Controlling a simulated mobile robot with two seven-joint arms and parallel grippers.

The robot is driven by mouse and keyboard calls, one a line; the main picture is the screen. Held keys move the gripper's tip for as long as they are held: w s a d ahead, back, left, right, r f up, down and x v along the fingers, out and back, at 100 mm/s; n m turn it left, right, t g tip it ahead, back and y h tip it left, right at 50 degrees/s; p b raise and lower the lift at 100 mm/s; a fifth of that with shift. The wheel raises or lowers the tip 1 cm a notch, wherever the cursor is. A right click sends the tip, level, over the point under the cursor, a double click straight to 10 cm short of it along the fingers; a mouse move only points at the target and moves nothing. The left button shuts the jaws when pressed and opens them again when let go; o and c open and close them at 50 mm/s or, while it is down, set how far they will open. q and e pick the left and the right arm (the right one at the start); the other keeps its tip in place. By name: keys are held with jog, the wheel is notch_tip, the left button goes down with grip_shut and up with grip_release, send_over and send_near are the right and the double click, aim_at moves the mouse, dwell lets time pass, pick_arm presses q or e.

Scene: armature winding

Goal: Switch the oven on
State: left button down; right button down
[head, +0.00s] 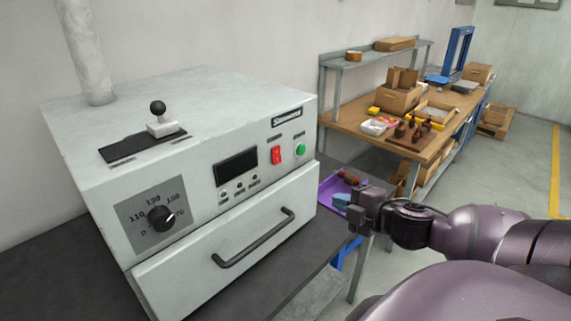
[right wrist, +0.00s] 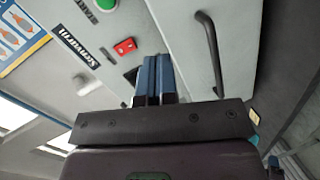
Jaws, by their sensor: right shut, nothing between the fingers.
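The oven (head: 190,120) is a pale grey box standing on a dark bench at the left of the head view. Its front has a temperature dial (head: 160,218), a dark display (head: 236,167), a red switch (head: 276,155) and a green button (head: 300,150). A drawer with a black handle (head: 253,238) is below. My right gripper (head: 344,202) is shut and empty, to the right of the oven front and apart from it. In the right wrist view its blue fingers (right wrist: 154,68) show below the red switch (right wrist: 125,47). My left gripper is not in view.
A purple tray (head: 326,200) with copper-coloured parts lies behind my right gripper. A black-knobbed lever (head: 158,108) stands on the oven top. A wooden workbench (head: 440,142) with boxes and parts stands at the back right. The floor to the right is clear.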

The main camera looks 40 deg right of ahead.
aim_at(278, 162)
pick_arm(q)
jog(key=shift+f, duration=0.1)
pick_arm(e)
notch_tip(278, 162, up, 6)
jog(key=w+a+n+t+y, duration=0.1)
jog(key=a+n, duration=0.1)
jog(key=n, duration=0.1)
jog(key=shift+a+n, duration=0.3)
jog(key=shift+a, duration=0.05)
jog(key=shift+w, duration=0.1)
jog(key=shift+w+a+f+p, duration=0.1)
jog(key=shift+w+f+p, duration=0.2)
jog(key=shift+w, duration=2)
jog(key=shift+w+a+f+p, duration=0.1)
jog(key=shift+w+f+p, duration=0.15)
jog(key=shift+w, duration=2)
jog(key=shift+w+a+f+p, duration=0.1)
jog(key=shift+w+f+p, duration=0.2)
jog(key=shift+w, duration=2)
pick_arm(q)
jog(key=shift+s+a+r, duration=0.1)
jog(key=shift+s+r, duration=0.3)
